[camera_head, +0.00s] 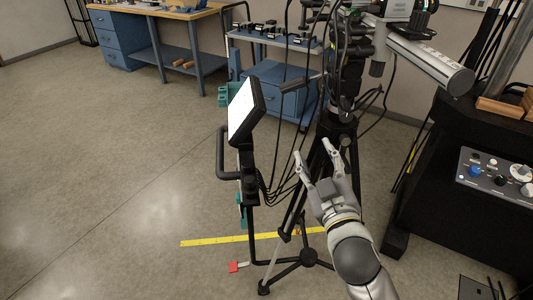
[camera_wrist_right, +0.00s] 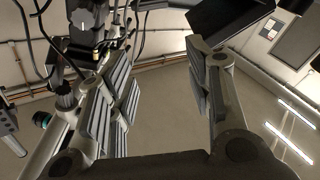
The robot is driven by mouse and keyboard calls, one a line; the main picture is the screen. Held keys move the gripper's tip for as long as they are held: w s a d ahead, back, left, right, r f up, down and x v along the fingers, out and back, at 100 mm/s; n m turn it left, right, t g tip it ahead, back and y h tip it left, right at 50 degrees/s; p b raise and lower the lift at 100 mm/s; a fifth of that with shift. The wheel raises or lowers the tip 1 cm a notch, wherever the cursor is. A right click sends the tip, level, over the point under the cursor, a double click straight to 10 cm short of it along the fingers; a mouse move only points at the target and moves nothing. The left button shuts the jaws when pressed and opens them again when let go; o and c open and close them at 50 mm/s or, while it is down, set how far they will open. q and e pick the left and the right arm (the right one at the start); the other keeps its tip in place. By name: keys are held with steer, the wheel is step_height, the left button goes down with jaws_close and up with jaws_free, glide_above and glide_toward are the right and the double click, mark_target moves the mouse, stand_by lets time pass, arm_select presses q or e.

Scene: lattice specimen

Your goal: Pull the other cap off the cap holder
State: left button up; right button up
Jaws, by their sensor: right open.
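My right gripper (camera_head: 314,160) is open and empty, pointing up beside the black tripod (camera_head: 346,130) and to the right of a lit panel. In the right wrist view its two fingers (camera_wrist_right: 160,70) stand wide apart with nothing between them. I cannot make out a cap or the cap holder with certainty in either view. A small dark cylinder with a teal ring (camera_wrist_right: 42,119) shows at the left of the wrist view; I cannot tell what it is. My left gripper is not in view.
A bright panel (camera_head: 243,108) on a black stand is left of the gripper, with loose cables hanging between. A grey tube (camera_head: 430,65) reaches out above right. A control box (camera_head: 500,176) sits on a black bench at right. The floor at left is clear.

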steer(key=s+a+r+n+t+y, duration=0.1)
steer(key=a+r+n+t+y, duration=0.45)
steer(key=r, duration=0.75)
steer(key=s+a+r+n+g+y, duration=0.3)
steer(key=s+a+n+g+y, duration=0.45)
steer(key=n+g, duration=0.55)
steer(key=s+a+r+n+g+y, duration=0.45)
steer(key=a+n+g+y, duration=0.5)
steer(key=n, duration=0.65)
steer(key=n+t+h, duration=0.1)
steer(key=n+h, duration=0.4)
steer(key=h, duration=1.6)
glide_toward(251, 180)
steer(key=shift+m, duration=0.25)
steer(key=p+x, duration=0.2)
steer(key=x, duration=0.8)
steer(key=shift+c, duration=0.5)
